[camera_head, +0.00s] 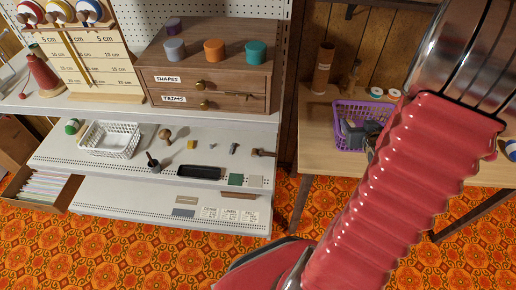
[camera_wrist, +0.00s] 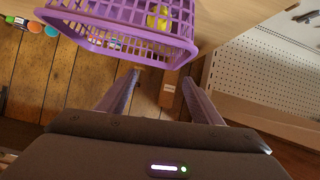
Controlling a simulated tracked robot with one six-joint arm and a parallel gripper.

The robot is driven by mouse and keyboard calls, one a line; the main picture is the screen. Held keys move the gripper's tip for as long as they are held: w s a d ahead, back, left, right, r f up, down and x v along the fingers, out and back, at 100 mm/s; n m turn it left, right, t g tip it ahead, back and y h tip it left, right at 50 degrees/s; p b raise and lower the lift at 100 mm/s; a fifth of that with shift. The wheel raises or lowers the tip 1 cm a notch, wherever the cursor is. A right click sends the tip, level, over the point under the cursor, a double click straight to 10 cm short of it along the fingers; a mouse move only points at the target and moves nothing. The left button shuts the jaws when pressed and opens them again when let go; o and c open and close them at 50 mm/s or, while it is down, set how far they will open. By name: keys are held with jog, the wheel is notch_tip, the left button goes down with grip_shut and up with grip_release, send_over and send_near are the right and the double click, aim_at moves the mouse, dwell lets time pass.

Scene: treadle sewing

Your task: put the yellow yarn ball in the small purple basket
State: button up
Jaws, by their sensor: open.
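The small purple basket (camera_head: 346,112) stands on the wooden table at the right in the head view. It also fills the top of the wrist view (camera_wrist: 185,40). A yellow thing (camera_wrist: 158,16), which looks like the yellow yarn ball, shows inside the basket in the wrist view. My gripper (camera_wrist: 162,80) is open, with its two fingers apart and nothing between them, close to the basket's rim. In the head view my gripper (camera_head: 362,130) is a dark shape at the basket, partly hidden by my red-sleeved arm.
A brown cylinder (camera_head: 323,68) and white rolls stand behind the basket on the table. To the left are a wooden drawer cabinet (camera_head: 208,75), a white basket (camera_head: 108,140) and shelves with small items. Pegboard (camera_wrist: 250,75) shows at right in the wrist view.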

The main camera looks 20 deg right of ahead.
jog(key=w+a+r+n+g+y, duration=0.1)
jog(key=w+a+r, duration=0.1)
jog(key=a+r, duration=0.55)
jog(key=w+a+r+n+g, duration=0.15)
jog(key=a+r, duration=0.25)
jog(key=a, duration=0.6)
jog(key=s+a+r+g+y, duration=0.1)
jog(key=s+a, duration=0.3)
jog(key=a, duration=0.3)
jog(key=s+a+r+n+y, duration=0.1)
jog(key=s+a+r+y, duration=0.1)
jog(key=a, duration=0.6)
jog(key=s+a+r+n+g+y, duration=0.1)
jog(key=s+a+r+y, duration=0.1)
jog(key=s+a, duration=0.3)
jog(key=shift+s+a+g, duration=0.35)
jog(key=shift+a, duration=0.9)
